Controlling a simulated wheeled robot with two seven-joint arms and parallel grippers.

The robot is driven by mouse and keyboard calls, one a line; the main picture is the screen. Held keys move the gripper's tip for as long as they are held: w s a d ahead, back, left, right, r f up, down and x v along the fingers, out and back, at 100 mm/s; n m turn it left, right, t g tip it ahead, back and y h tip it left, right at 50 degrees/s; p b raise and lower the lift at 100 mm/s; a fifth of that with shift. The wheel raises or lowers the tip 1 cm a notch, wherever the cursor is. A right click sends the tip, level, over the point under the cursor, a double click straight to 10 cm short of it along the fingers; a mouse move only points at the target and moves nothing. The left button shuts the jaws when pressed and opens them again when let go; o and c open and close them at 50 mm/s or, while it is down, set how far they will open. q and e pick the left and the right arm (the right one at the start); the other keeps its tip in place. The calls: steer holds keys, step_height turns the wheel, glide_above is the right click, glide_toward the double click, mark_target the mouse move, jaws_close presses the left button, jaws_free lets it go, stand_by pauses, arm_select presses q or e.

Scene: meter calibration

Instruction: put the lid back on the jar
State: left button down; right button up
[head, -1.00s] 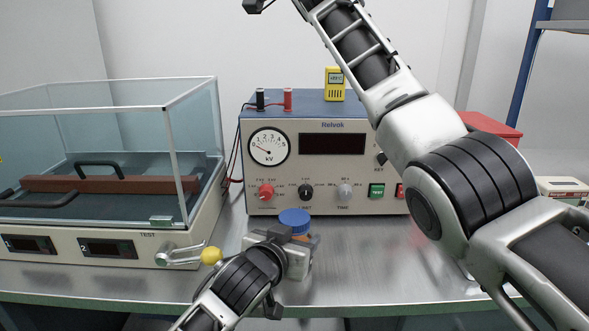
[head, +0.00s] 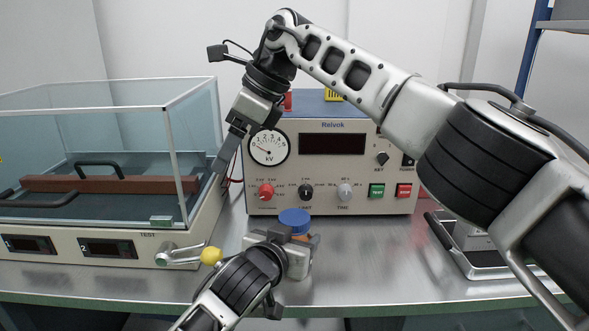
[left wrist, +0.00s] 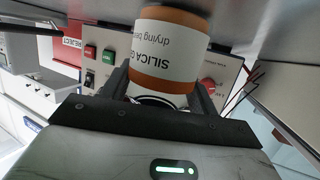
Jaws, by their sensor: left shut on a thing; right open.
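The jar is held upright in the left wrist view, where the picture is upside down; its white silica gel label (left wrist: 172,42) and orange contents show. The blue lid (head: 294,217) is at the jar's top in the head view; the gripper hides whether it is seated. A bit of the jar's orange (head: 314,238) shows beside the gripper. My left gripper (head: 297,237) is shut on the jar, with a finger on each side of its upper part. My right gripper (head: 224,155) is open and empty, pointing down, above and left of the jar.
The Relvok meter (head: 335,170) stands behind the jar. A glass-sided test box (head: 190,140) is at left, its yellow-knobbed lever (head: 211,256) near my left gripper. The metal bench (head: 375,265) is clear to the right of the jar.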

mark_target(294, 217)
steer(key=d+f+n+h, duration=0.1)
steer(key=d+h, duration=0.1)
steer(key=d, duration=0.1)
steer(key=d+f+n+h, duration=0.1)
steer(key=d+f+h, duration=0.1)
steer(key=d, duration=0.1)
steer(key=d+f+n+h, duration=0.1)
steer(key=d+n, duration=0.1)
steer(key=d, duration=0.1)
steer(key=shift+d+f+h, duration=0.15)
steer(key=shift+d+h, duration=0.15)
steer(key=shift+h, duration=0.1)
steer(key=shift+d+f+n+g+h, duration=0.1)
steer(key=shift+d+n+g+h, duration=0.2)
steer(key=shift+d, duration=0.15)
steer(key=shift+f, duration=4.05)
steer(key=c, duration=1)
steer(key=m, duration=0.3)
steer(key=shift+m, duration=0.3)
